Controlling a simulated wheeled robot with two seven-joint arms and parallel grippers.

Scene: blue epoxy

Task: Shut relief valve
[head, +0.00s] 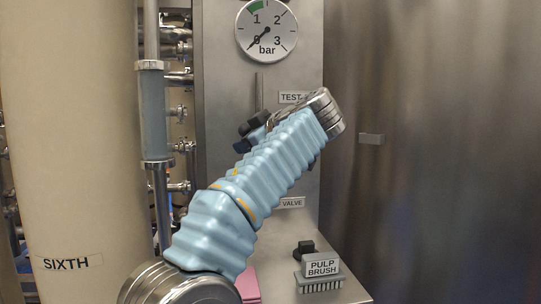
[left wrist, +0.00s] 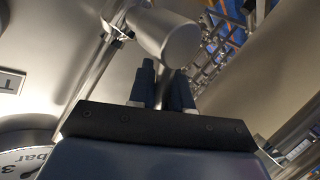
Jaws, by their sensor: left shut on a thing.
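A metal lever (head: 259,90) stands upright on the grey steel panel, below the gauge. My left gripper (head: 247,130) is at its lower part, mostly hidden behind my blue-sleeved arm in the head view. In the left wrist view, the dark fingers of my left gripper (left wrist: 165,90) are closed around a metal piece that ends in a thick round cylinder (left wrist: 170,38); I take it as the valve handle. A plate reading "VALVE" (head: 292,203) is partly covered by my arm, so its first word is hidden. My right gripper is not in view.
A round gauge (head: 266,31) reads near 0 bar. A "TEST" plate (head: 291,97) is partly covered. A pulp brush (head: 320,275) and a pink item (head: 248,284) lie low down. A cream column (head: 75,150) and a sight tube (head: 152,110) stand at left.

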